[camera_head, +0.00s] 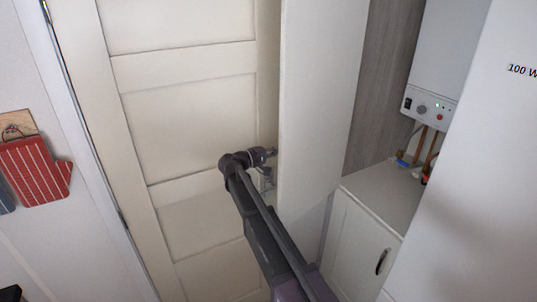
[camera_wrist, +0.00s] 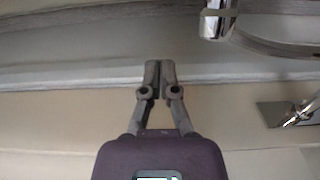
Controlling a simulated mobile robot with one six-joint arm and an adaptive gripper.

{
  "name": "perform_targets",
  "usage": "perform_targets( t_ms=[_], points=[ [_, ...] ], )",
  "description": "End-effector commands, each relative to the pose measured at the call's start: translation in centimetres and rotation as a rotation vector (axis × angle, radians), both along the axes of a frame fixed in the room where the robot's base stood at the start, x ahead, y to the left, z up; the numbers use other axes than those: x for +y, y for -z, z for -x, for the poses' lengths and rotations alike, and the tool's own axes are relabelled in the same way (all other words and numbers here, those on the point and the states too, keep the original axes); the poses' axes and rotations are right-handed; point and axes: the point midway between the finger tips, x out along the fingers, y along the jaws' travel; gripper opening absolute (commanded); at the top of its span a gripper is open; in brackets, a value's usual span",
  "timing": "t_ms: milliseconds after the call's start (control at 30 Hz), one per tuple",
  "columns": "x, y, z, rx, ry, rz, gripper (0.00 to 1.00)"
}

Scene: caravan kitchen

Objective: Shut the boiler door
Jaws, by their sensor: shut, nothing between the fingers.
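The boiler (camera_head: 437,70) is a white box with a control panel, exposed in a recess at the right of the head view. A tall white panel (camera_head: 318,110), which appears to be the boiler door, stands open to the left of the recess. My gripper (camera_head: 272,152) is at this panel's left edge, in front of the cream panelled door. In the wrist view my gripper (camera_wrist: 160,66) is shut and empty, its fingertips close to a pale surface. I cannot tell whether they touch it. A chrome handle (camera_wrist: 216,22) shows at the upper right.
A cream panelled door (camera_head: 190,110) fills the left, with a metal lever handle (camera_wrist: 296,114) in the wrist view. A low white cabinet (camera_head: 358,245) stands below the boiler. A white surface (camera_head: 480,190) closes the right side. A red striped oven mitt (camera_head: 38,170) hangs far left.

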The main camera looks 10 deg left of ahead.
Motion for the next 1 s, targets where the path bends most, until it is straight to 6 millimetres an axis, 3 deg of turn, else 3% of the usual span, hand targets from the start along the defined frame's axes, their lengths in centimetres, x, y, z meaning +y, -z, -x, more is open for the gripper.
perform_targets(
  t_ms=[100,400,1000],
  points=[
    [-1.6,0.0,-1.1,0.0,0.003,0.0,0.0],
    [-4.1,0.0,1.3,0.0,0.001,0.0,0.0],
    [-4.7,0.0,1.6,0.0,0.0,0.0,0.0]
  ],
)
